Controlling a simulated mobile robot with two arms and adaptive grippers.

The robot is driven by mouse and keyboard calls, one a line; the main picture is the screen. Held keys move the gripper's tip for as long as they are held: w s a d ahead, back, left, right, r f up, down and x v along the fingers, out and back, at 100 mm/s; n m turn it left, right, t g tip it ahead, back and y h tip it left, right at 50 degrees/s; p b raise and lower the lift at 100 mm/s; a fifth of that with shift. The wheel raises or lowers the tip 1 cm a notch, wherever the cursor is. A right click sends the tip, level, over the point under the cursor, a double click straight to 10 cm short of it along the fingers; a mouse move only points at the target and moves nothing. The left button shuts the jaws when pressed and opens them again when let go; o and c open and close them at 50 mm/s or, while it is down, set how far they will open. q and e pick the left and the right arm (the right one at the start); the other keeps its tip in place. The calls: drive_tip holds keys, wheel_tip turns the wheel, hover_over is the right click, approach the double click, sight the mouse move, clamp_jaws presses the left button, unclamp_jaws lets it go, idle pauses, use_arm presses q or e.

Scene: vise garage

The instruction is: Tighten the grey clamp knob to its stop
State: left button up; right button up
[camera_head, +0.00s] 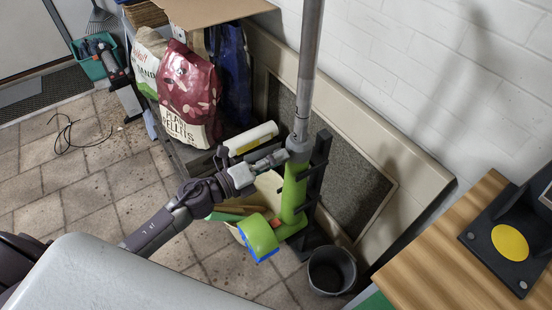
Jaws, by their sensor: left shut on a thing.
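A long grey pole (309,60) stands upright and runs down into a green tube (293,195). A grey clamp collar (299,146) sits where they join. My left arm comes in from the lower left, and my left gripper (272,160) is at the left side of this collar. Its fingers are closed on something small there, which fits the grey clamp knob. The fingers hide most of the knob, and its turn angle cannot be told. My right gripper is not in view.
A black rack (318,180) stands close behind the tube. A dark bucket (331,271) is below right. A wooden bench (455,245) with a black yellow-disc plate (505,243) is at the right. Bags (190,85) stand behind left. Tiled floor (90,185) is mostly clear at left.

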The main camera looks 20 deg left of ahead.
use_arm(q)
drive_tip(key=o, duration=1.1)
drive_tip(key=shift+o, duration=0.2)
drive_tip(key=shift+a, duration=0.1)
drive_tip(key=v, duration=1.2)
